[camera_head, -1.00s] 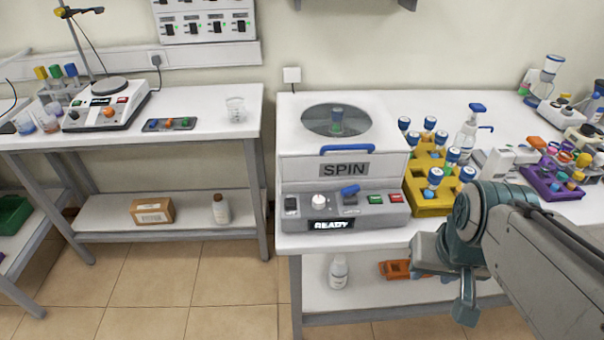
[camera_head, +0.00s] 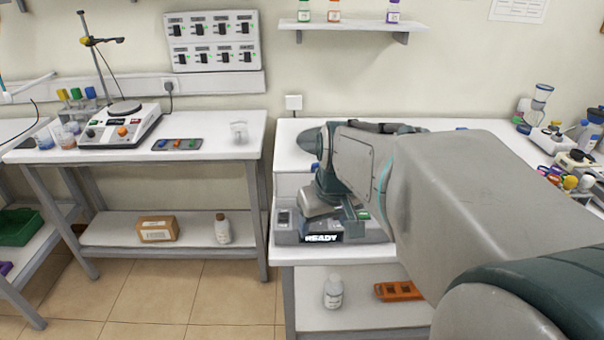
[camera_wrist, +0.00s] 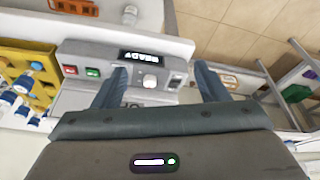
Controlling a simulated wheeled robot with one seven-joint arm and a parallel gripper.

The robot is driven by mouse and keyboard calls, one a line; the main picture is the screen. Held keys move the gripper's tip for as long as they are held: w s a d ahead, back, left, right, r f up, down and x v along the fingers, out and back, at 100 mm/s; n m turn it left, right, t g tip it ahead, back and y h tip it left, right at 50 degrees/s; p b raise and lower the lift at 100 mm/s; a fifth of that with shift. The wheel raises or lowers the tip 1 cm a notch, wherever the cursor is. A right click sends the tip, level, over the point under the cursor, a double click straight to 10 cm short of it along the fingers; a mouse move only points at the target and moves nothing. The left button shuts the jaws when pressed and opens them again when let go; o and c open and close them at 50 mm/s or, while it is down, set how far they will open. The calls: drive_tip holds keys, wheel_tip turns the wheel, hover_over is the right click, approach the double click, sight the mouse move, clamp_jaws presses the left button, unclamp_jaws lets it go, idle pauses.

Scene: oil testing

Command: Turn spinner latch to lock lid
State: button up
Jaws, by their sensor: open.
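The grey spinner (camera_head: 287,185) stands on the white bench, mostly hidden behind my arm. Its lid is largely covered, so I cannot tell how it sits. The front panel's READY display (camera_wrist: 140,57) is lit. My gripper (camera_wrist: 160,70) is open and empty over this panel in the wrist view. A white round knob (camera_wrist: 150,82) shows between its two fingers, with no contact visible. The green button (camera_wrist: 92,72) and red button (camera_wrist: 70,70) lie left of the fingers. The blue latch is not clearly visible; the left finger covers part of the panel between the green button and the knob.
A yellow rack (camera_wrist: 30,62) of blue-capped vials stands beside the spinner in the wrist view. A white bottle (camera_head: 333,291) and an orange rack (camera_head: 398,291) are on the lower shelf. A separate bench (camera_head: 200,158) with a hotplate stands left, across a gap.

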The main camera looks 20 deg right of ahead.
drive_tip(key=w+d+r+t, duration=0.1)
drive_tip(key=w+d+r, duration=0.1)
drive_tip(key=w+d, duration=0.95)
drive_tip(key=shift+n, duration=0.4)
drive_tip(key=p+x, duration=0.1)
drive_tip(key=x, duration=1.3)
drive_tip(key=shift+d, duration=0.2)
drive_tip(key=c, duration=1)
